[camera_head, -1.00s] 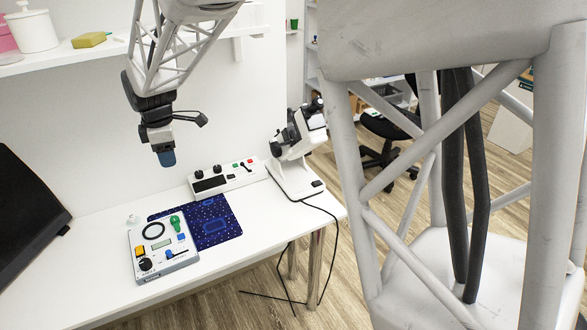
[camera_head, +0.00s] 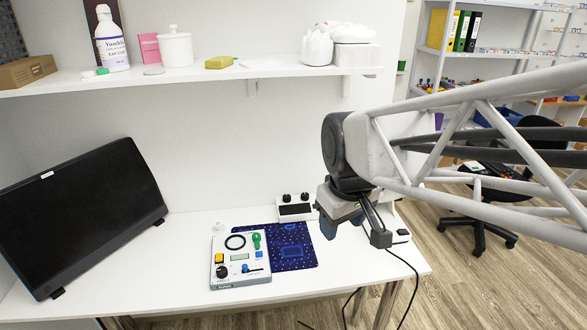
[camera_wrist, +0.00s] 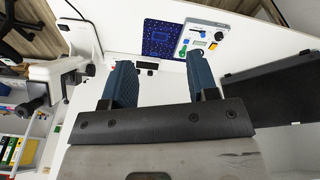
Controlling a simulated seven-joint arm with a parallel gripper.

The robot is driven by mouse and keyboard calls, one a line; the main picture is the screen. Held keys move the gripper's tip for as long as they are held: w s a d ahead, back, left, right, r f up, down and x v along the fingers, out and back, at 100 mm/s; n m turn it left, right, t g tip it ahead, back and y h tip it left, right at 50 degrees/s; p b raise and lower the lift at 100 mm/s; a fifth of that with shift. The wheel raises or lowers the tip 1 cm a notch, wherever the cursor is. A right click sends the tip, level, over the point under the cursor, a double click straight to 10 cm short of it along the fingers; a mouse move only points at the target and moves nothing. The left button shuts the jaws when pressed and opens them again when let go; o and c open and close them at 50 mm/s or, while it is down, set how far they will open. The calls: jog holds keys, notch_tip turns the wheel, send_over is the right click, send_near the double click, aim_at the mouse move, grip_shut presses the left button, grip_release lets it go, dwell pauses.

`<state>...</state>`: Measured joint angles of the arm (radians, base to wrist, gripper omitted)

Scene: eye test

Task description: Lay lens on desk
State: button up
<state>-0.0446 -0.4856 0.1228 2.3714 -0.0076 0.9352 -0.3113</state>
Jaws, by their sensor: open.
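A small pale, clear-looking object (camera_head: 218,228) sits at the back left corner of the control panel; it may be the lens, but it is too small to tell. A black ring (camera_head: 235,242) is on the panel's top left. The white desk (camera_head: 180,265) is bare between the monitor and the panel. My gripper (camera_head: 340,226) is open above the desk's right part, to the right of the patterned blue mat. In the wrist view its two blue fingers (camera_wrist: 161,78) are apart with nothing between them.
The control panel (camera_head: 240,281) overlaps the blue mat (camera_head: 300,262). A white box with knobs (camera_head: 295,210) stands behind. A black monitor (camera_head: 80,215) leans at left. A shelf (camera_head: 190,80) hangs above. A white microscope-like device (camera_wrist: 62,70) shows in the wrist view.

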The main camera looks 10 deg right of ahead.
jog(key=s+d+f+m, duration=0.2)
jog(key=s+m, duration=0.2)
jog(key=s, duration=0.5)
jog(key=shift+s+f, duration=0.15)
dwell(0.9)
